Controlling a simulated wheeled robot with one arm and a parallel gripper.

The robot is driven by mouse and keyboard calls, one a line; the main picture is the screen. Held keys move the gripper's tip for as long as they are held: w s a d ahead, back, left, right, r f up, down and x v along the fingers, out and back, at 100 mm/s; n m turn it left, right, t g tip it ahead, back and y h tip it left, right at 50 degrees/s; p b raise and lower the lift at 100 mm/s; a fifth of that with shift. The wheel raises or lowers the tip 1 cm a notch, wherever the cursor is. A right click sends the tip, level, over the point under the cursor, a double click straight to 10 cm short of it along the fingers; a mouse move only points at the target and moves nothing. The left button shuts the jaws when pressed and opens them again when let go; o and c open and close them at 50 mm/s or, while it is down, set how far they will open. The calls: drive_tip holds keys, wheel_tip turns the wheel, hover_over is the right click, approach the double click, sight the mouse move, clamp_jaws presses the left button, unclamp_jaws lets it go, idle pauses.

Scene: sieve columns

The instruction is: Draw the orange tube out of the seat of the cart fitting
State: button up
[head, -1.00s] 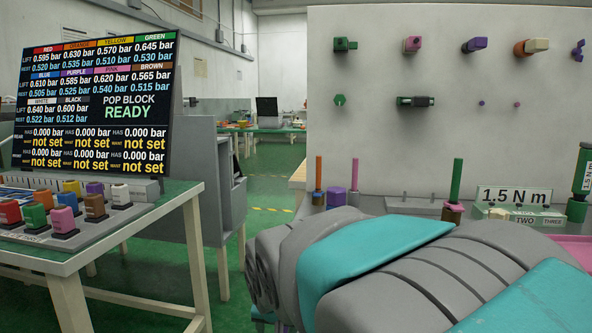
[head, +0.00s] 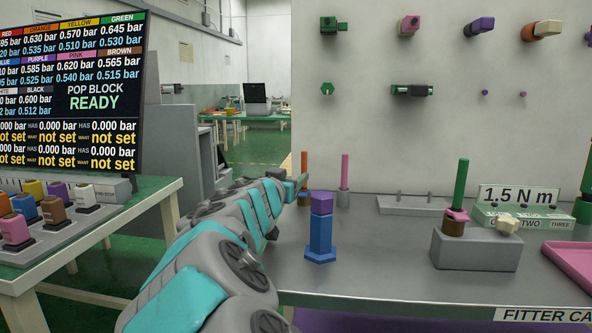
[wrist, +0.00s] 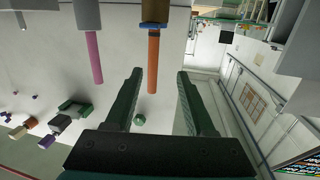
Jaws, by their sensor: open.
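The orange tube (head: 304,163) stands upright at the back left of the cart, partly hidden behind my arm's end. In the wrist view, which is upside down, the orange tube (wrist: 153,62) hangs from a dark brown seat (wrist: 154,10) with a blue ring. My gripper (wrist: 158,73) is open and empty. In that picture the tube's free end shows between the two dark green fingers, closer to the left one. I cannot tell whether it is between them in depth.
A pink tube (head: 345,171) stands close right of the orange one. A blue hexagonal piece with purple top (head: 320,235) stands in front. A grey block (head: 475,248) holds a green tube (head: 461,183). A pink tray (head: 572,262) lies right. The cart's middle is clear.

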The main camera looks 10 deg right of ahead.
drive_tip(key=shift+w+d+r+h, duration=0.15)
drive_tip(key=shift+w+d+r, duration=0.05)
drive_tip(key=shift+w+d, duration=0.25)
drive_tip(key=shift+w+d+r+h, duration=0.2)
drive_tip(key=shift+w+d, duration=0.1)
drive_tip(key=shift+d, duration=0.25)
drive_tip(key=shift+p+x, duration=0.95)
drive_tip(key=shift+x, duration=2.65)
clamp_jaws()
